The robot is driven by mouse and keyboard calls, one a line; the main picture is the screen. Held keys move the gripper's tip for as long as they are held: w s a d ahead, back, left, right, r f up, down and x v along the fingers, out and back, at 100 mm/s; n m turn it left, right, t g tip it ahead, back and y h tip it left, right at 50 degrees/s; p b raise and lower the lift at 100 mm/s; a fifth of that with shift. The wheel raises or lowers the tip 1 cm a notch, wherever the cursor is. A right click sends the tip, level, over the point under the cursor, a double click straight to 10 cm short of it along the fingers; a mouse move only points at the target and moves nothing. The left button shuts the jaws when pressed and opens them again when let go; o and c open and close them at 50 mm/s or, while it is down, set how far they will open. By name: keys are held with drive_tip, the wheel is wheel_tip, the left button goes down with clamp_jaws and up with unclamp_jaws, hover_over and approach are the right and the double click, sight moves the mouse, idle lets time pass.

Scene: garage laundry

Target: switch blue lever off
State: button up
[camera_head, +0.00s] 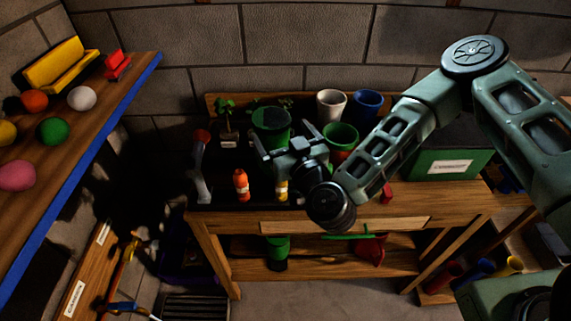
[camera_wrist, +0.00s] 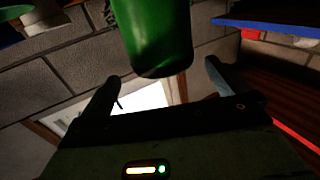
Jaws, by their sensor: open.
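I cannot make out a blue lever for certain in either view. My gripper (camera_head: 282,148) is over the left part of the wooden workbench (camera_head: 240,221), just in front of a dark green pot (camera_head: 271,124). In the wrist view my gripper (camera_wrist: 163,72) has its two fingers spread wide, with nothing clasped. A green rounded container (camera_wrist: 153,35) shows beyond and between the fingertips; I cannot tell whether it touches them. My arm hides part of the bench's middle and right.
An orange bottle (camera_head: 241,185), a white cup (camera_head: 331,104), a blue cup (camera_head: 367,104) and a green box (camera_head: 447,166) stand on the bench. A blue-edged shelf (camera_head: 132,84) with coloured balls is at left. A blue-handled item (camera_head: 123,306) lies low at left.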

drive_tip(key=shift+a+b+x, duration=0.2)
drive_tip(key=shift+b+x, duration=0.4)
drive_tip(key=shift+x, duration=2.05)
drive_tip(key=shift+s, duration=0.1)
drive_tip(key=c, duration=1.8)
drive_tip(key=shift+r, duration=0.15)
drive_tip(key=c, duration=0.3)
drive_tip(key=shift+r, duration=0.1)
